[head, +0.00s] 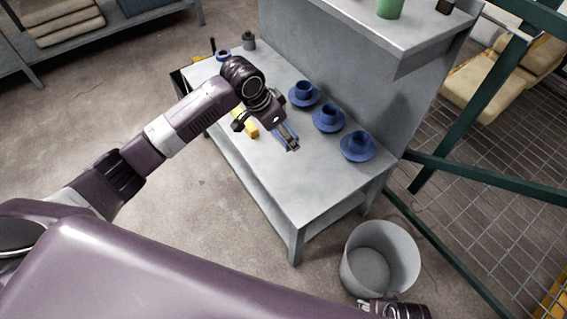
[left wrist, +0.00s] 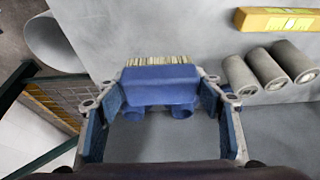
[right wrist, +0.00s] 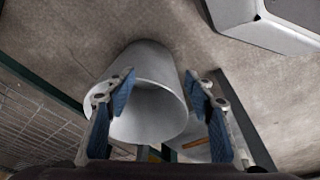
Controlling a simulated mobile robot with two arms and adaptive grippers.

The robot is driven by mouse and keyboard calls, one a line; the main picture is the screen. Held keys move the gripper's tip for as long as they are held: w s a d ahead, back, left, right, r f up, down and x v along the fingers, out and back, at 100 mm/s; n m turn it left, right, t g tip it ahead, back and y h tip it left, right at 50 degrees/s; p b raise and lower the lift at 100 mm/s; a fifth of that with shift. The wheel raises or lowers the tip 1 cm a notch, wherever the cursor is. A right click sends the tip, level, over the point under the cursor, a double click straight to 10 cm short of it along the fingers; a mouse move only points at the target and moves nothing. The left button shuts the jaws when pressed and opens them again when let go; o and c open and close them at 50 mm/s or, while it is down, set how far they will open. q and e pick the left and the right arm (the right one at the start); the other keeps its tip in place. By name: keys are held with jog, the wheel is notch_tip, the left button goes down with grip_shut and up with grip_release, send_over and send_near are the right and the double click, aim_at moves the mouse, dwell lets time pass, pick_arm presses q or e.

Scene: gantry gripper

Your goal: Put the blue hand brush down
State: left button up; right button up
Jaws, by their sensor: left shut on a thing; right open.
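My left gripper (head: 289,141) is over the grey table (head: 300,185), in front of the blue cups. In the left wrist view, the blue hand brush (left wrist: 160,76) sits between the fingers of my left gripper (left wrist: 160,90), which is shut on it. Its pale bristles show along the far side. In the head view, the gripper largely hides the brush. I cannot tell whether the brush touches the tabletop. My right gripper (right wrist: 160,85) is open and empty above the grey bin; in the head view it is at the bottom edge (head: 390,305).
Blue cups on saucers (head: 328,119) stand along the table's back. A yellow block (head: 247,127) lies left of the gripper. Grey cylinders (left wrist: 262,68) lie near a yellow piece in the left wrist view. A grey bin (head: 380,262) stands on the floor. The table's right front is clear.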

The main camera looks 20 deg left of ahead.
pick_arm(q)
jog(key=b, duration=0.2)
send_over(287, 164)
jog(key=s, duration=0.1)
jog(key=f, duration=0.8)
jog(key=shift+s+a+f, duration=0.1)
jog(key=shift+a+f, duration=0.15)
jog(key=shift+a, duration=0.15)
notch_tip(287, 164, down, 3)
jog(key=shift+f+b, duration=0.15)
jog(key=shift+b, duration=0.2)
jog(key=shift+f, duration=0.35)
pick_arm(e)
jog(key=w+v, duration=0.2)
jog(key=v, duration=0.9)
jog(key=shift+w+r+t, duration=0.3)
jog(key=shift+w+r, duration=0.05)
jog(key=shift+w, duration=0.35)
pick_arm(q)
jog(key=shift+f, duration=0.2)
jog(key=o, duration=1.2)
jog(key=shift+c, duration=0.2)
jog(key=shift+r, duration=0.1)
